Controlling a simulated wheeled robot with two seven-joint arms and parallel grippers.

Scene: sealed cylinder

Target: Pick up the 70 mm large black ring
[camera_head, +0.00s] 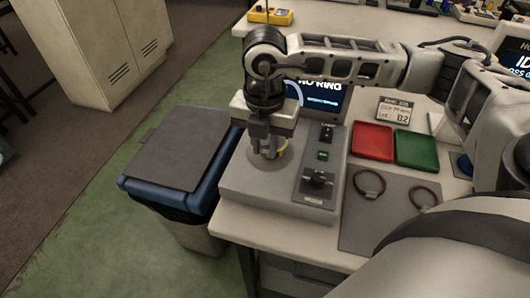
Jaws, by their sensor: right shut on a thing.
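My right gripper (266,155) points down over the round seat (268,163) of a grey bench device, at the left end of the table. Its fingers are close together on something at the seat, but the thing between them is mostly hidden and I cannot make it out. A small yellowish part (284,150) shows beside the fingers. Two thin dark rings lie on the grey mat: a left ring (357,187) and a right ring (412,200). I cannot tell their diameters. My left gripper is not in view.
The grey device (241,186) has a knob (317,181) and a screen (325,97) behind it. Red (372,141) and green (416,149) trays and a "B2" card (394,110) stand behind the mat (377,228). A lidded blue bin (180,149) stands left of the table.

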